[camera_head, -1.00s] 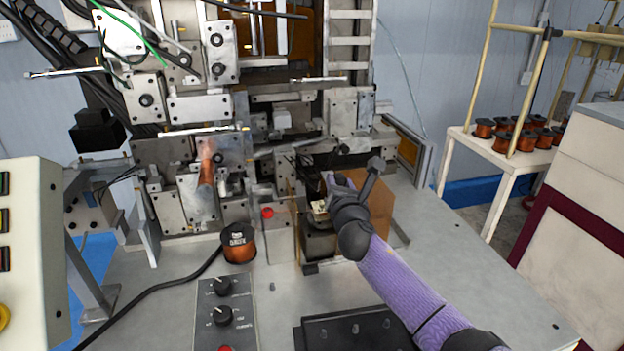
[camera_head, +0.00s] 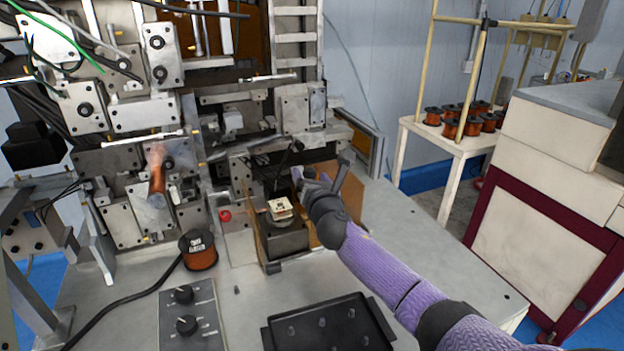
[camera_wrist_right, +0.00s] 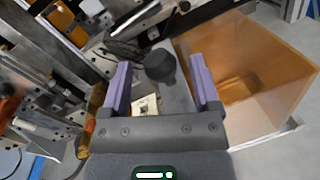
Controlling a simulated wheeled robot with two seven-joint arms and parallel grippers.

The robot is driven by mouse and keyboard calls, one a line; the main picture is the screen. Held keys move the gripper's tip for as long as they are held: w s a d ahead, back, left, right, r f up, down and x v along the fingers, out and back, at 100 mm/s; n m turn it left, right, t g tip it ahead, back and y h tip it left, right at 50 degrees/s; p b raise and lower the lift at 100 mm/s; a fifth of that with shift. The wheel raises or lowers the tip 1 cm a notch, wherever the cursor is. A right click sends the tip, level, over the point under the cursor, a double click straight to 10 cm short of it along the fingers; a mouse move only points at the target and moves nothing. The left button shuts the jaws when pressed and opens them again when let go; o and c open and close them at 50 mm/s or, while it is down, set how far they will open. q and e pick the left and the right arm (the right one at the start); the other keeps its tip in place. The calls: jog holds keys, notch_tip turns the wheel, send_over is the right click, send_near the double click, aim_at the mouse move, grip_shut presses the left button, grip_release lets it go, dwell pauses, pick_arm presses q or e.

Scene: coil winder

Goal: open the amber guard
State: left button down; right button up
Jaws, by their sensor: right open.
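The amber guard (camera_head: 350,199) is a see-through orange-brown panel set at the winding station, partly hidden by my right gripper and forearm. In the right wrist view its clear amber walls (camera_wrist_right: 251,65) fill the right side, beside the right finger. My right gripper (camera_head: 300,176) is open at the guard, with its fingers pointing into the machine. In the wrist view a round black knob (camera_wrist_right: 160,66) shows between the two purple fingers (camera_wrist_right: 160,92); I see no grip on it. My left gripper is not in view.
A dark block with a pale part (camera_head: 281,209) on top stands left of the gripper. A copper spool (camera_head: 198,250), a control box (camera_head: 188,318) and a black tray (camera_head: 330,326) are on the bench. The bench right of my forearm is clear.

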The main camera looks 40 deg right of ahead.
jog(key=p+v, duration=0.2)
jog(key=v, duration=0.8)
jog(key=shift+f, duration=0.1)
